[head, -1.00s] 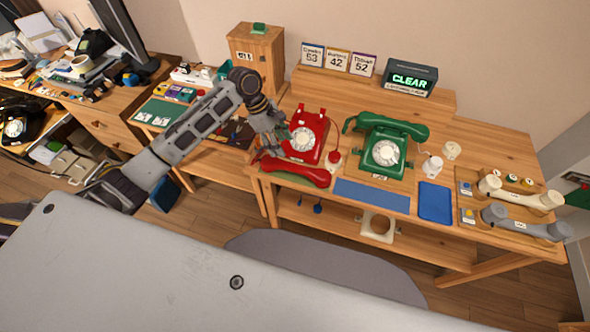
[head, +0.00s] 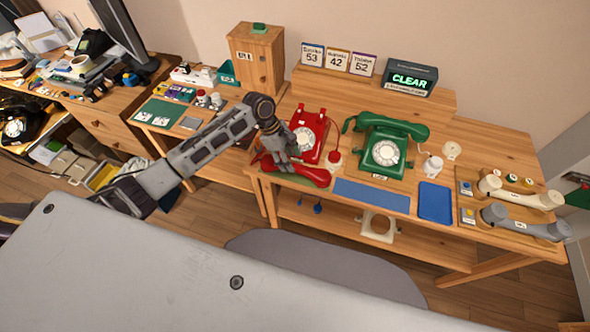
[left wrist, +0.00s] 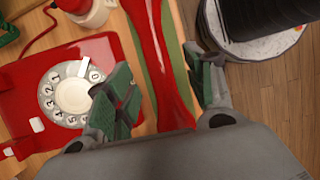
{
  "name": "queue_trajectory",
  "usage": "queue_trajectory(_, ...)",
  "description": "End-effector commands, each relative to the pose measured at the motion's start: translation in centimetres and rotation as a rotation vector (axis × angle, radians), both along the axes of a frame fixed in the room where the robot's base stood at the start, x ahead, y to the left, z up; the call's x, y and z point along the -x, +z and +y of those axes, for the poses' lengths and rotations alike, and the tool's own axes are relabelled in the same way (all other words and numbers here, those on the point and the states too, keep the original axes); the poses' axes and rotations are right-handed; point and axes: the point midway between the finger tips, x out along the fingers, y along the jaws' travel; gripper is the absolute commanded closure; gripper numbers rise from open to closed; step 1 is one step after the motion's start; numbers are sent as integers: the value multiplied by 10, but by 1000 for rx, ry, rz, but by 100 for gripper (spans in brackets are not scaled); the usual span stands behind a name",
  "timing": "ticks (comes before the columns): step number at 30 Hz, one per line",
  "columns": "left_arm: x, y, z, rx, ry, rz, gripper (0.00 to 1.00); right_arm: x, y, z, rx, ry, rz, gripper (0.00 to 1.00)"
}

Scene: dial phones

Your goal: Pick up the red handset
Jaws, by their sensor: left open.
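The red handset (head: 306,175) lies on a green mat at the front left of the desk, in front of the red dial phone (head: 311,130). My left gripper (head: 281,161) is over the left part of the handset. In the left wrist view, the handset (left wrist: 161,60) runs between the two green-padded fingers of the open left gripper (left wrist: 160,95). The fingers stand on either side of it, and I see no clear contact. The red phone (left wrist: 60,95) is just left of the fingers there. My right gripper is not in view.
A green phone (head: 385,150) with its handset on top stands right of the red phone. A blue strip (head: 371,195) and blue tray (head: 435,202) lie along the front. Cream and grey handsets (head: 520,222) lie at the right. A small red-topped container (head: 334,157) stands between the phones.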

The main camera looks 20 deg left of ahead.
Motion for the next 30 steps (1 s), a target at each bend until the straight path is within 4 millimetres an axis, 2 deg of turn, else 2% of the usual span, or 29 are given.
queue_trajectory(17, 0, -9, -4, 0, -1, 0, 46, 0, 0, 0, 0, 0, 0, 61)
queue_trajectory(30, -2, -50, -18, 0, 0, 0, 46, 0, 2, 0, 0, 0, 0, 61)
